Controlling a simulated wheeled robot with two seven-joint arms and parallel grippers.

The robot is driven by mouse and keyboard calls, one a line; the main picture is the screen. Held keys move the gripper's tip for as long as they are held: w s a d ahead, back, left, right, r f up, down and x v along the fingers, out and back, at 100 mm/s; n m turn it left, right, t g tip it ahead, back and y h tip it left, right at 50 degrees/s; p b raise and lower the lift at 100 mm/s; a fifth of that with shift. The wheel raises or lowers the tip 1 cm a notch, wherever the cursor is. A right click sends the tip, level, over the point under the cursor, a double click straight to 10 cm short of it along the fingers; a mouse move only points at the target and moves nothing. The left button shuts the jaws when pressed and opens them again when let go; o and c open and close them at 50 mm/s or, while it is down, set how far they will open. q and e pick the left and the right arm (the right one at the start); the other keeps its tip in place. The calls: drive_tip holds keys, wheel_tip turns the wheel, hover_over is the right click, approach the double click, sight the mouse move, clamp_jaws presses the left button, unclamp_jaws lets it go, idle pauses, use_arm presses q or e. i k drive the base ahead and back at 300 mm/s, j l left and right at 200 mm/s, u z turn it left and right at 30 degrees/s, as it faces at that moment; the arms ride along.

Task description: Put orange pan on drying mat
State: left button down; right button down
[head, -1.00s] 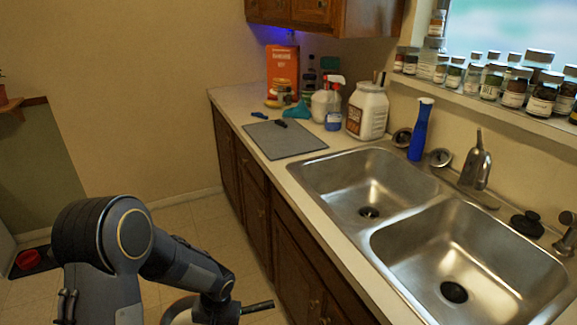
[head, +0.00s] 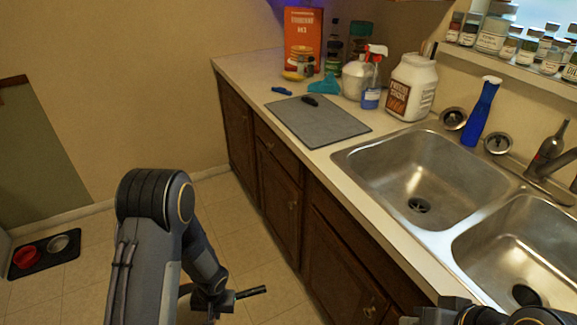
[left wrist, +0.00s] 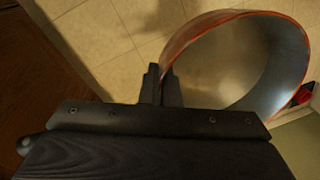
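The orange pan (left wrist: 240,65) fills the upper right of the left wrist view, with an orange rim and a grey metallic inside. My left gripper (left wrist: 162,88) is shut on its rim. In the head view, my left gripper (head: 212,302) is low, over the floor left of the cabinets, and my arm hides most of the pan. A thin dark rod sticks out to its right; I cannot tell whether it is the pan's handle. The grey drying mat (head: 325,128) lies flat on the counter, left of the sink, with a small dark item (head: 310,101) near its back edge.
The double sink (head: 400,155) lies right of the mat. Behind the mat stand a spray bottle (head: 371,90), a white jar (head: 411,88) and an orange box (head: 303,40). A blue bottle (head: 481,112) stands behind the sink. A red bowl (head: 26,257) is on the floor.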

sight(315, 121)
drive_tip(key=i+j+z, duration=0.1)
drive_tip(key=j, duration=0.25)
drive_tip(key=i+j, duration=0.3)
drive_tip(key=i+j+z, duration=0.15)
drive_tip(key=j, duration=0.25)
drive_tip(key=i+j, duration=0.2)
drive_tip(key=j, duration=0.15)
drive_tip(key=i+j+z, duration=0.15)
drive_tip(key=j, duration=0.2)
drive_tip(key=i+j, duration=0.2)
drive_tip(key=j, duration=0.2)
drive_tip(key=z, duration=0.05)
